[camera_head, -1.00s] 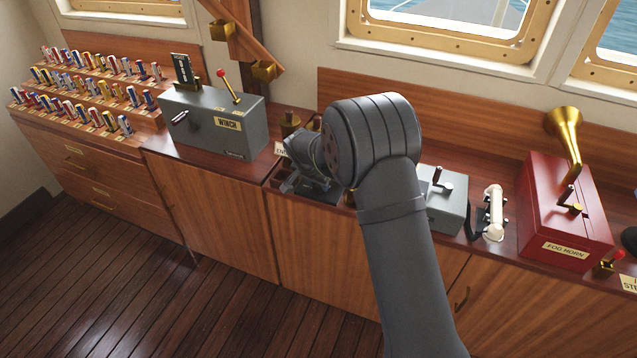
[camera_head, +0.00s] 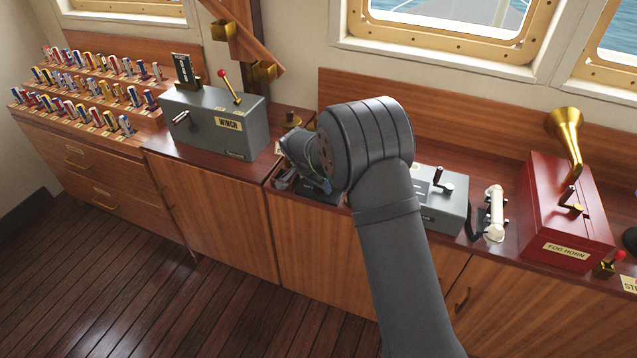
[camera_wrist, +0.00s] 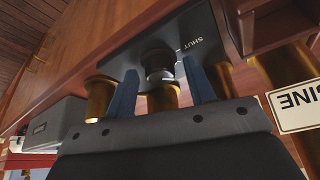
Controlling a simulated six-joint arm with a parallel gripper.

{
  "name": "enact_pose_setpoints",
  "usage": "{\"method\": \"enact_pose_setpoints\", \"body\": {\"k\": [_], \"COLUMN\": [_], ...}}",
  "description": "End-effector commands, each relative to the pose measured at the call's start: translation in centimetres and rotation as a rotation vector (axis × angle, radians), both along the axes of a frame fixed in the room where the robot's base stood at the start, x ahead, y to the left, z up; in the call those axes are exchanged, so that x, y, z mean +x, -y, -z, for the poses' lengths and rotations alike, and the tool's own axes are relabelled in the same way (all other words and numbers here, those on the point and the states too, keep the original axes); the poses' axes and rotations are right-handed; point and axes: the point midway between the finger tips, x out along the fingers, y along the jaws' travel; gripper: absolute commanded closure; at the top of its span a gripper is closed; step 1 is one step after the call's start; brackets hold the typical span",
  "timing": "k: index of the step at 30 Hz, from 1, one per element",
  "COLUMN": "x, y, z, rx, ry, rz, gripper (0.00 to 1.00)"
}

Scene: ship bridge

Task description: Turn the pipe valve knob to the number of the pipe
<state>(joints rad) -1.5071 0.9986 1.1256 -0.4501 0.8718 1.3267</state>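The pipe valve knob (camera_wrist: 158,66) is a dark round knob on a black plate (camera_wrist: 205,22) marked "SHUT", in the wrist view. No pipe number is readable on the visible part of the plate. My gripper (camera_wrist: 160,70) has its two blue fingers apart, one on each side of the knob. I cannot tell whether either finger touches it. In the head view my gripper (camera_head: 285,180) is low over the counter, partly hidden by my arm. The knob is hidden there, and only part of the dark plate (camera_head: 322,188) shows.
Several brass pipes (camera_wrist: 99,98) stand close around the plate. A label ending in "INE" (camera_wrist: 298,105) is at the right. In the head view, the winch box (camera_head: 215,122) stands left of my gripper. A grey lever box (camera_head: 437,200) and red fog horn box (camera_head: 565,210) stand right.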

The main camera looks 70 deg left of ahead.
Motion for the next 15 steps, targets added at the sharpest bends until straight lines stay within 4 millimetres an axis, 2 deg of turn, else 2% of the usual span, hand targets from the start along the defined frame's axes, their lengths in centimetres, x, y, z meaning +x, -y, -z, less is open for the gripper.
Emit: {"method": "enact_pose_setpoints", "body": {"k": [10,15], "x": [-0.1,-0.8], "y": [0.0,0.2], "z": [-0.4,-2.4], "rx": [0.003,0.004], "ry": [0.001,0.001], "rz": [-0.001,-0.002], "gripper": [0.48,0.48]}}
